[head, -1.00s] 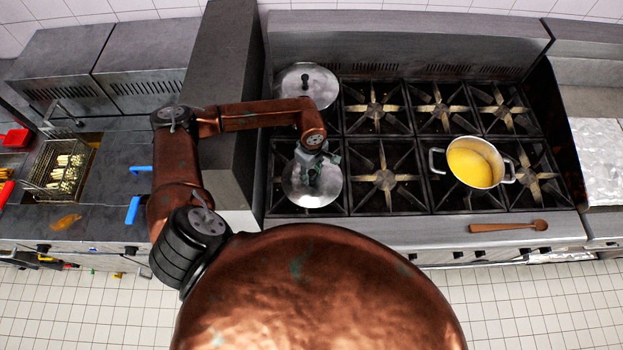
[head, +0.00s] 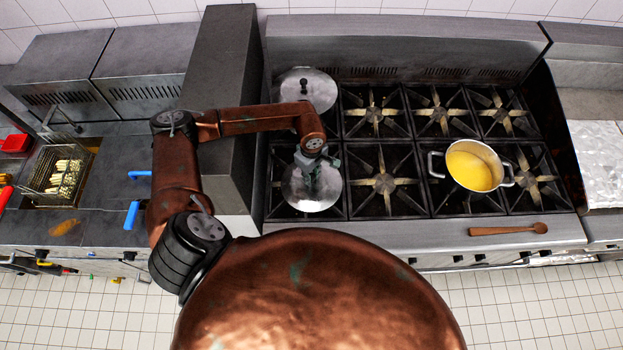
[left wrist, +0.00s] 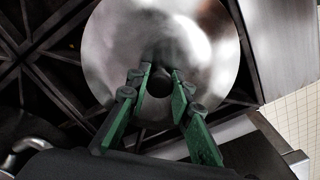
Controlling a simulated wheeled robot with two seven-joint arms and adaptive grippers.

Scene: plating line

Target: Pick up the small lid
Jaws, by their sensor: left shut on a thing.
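The small lid (head: 325,198) is a round, shiny metal disc over the front-left burner. My left gripper (head: 312,172) is above its middle, pointing down, with its green fingers shut on the lid's dark knob. In the left wrist view the lid (left wrist: 215,45) fills the upper middle, and the fingers (left wrist: 160,84) stand on either side of the knob. I cannot tell whether the lid rests on the grate or is slightly raised. A second lid (head: 322,88) with a black knob lies on the back-left burner. My right gripper is not in view.
A two-handled pot (head: 451,187) of yellow contents stands on the front burners at the right. A wooden spoon (head: 505,230) lies on the stove's front ledge. A tall grey panel (head: 222,90) borders the stove at left, beside a fryer basket (head: 55,185). Several middle burners are free.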

